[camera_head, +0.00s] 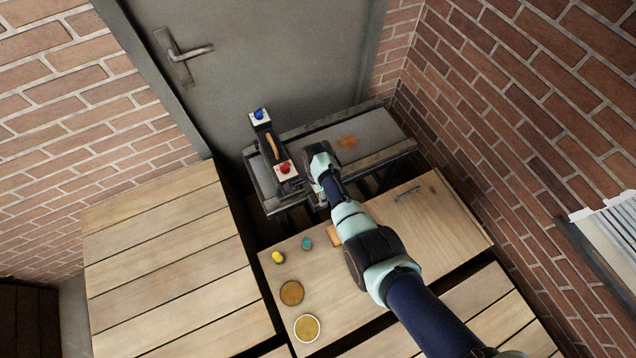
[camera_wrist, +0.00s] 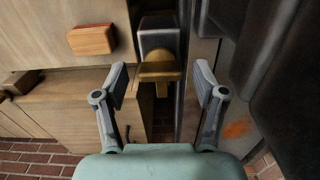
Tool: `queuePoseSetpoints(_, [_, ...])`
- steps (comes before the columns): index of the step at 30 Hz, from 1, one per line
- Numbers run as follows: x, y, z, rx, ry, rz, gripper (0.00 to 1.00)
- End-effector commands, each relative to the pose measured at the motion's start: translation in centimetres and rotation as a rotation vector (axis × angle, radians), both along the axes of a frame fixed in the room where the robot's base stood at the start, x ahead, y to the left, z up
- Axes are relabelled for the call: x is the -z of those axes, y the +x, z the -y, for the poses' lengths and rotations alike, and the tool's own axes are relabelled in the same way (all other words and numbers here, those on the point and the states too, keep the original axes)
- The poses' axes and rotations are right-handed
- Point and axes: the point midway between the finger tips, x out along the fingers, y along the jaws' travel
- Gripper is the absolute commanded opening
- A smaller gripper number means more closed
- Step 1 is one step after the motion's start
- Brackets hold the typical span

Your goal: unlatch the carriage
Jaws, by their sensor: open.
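The grey press bed (camera_head: 364,130) stands against the wall below the door, with an orange patch (camera_head: 347,142) on it. In the wrist view a brass-coloured latch tab (camera_wrist: 160,72) sticks out from a dark grey block (camera_wrist: 158,40). My gripper (camera_wrist: 161,82) is open, with one finger on each side of the tab and visible gaps to both. Nothing is held. In the head view my gripper (camera_head: 318,156) is over the press's near side, and my arm hides the latch there. Whether the latch is engaged cannot be told.
A dark unit with a blue button (camera_head: 260,114) and a red button (camera_head: 285,168) stands left of my gripper. A wooden table (camera_head: 440,225) in front holds yellow (camera_head: 277,257) and teal (camera_head: 307,243) pieces and round discs (camera_head: 291,293). A reddish block (camera_wrist: 92,40) lies nearby.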

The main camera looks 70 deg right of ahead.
Motion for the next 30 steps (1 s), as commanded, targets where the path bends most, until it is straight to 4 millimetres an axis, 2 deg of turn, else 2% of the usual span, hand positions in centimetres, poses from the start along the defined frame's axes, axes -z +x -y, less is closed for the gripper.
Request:
queuePoseSetpoints(4, [-0.4,0.0,0.0,0.000,-0.001,0.001,0.71])
queuePoseSetpoints(7, [-1.8,0.1,0.1,0.000,-0.003,0.003,0.71])
queuePoseSetpoints(15, [-8.4,0.1,0.1,0.000,-0.004,0.004,0.71])
queuePoseSetpoints(19, [-10.7,0.1,0.1,0.000,-0.002,0.002,0.71])
queuePoseSetpoints(24, [-12.0,0.0,0.0,0.000,0.000,0.000,0.71])
queuePoseSetpoints(30, [-12.0,0.0,0.0,0.000,0.001,-0.001,0.71])
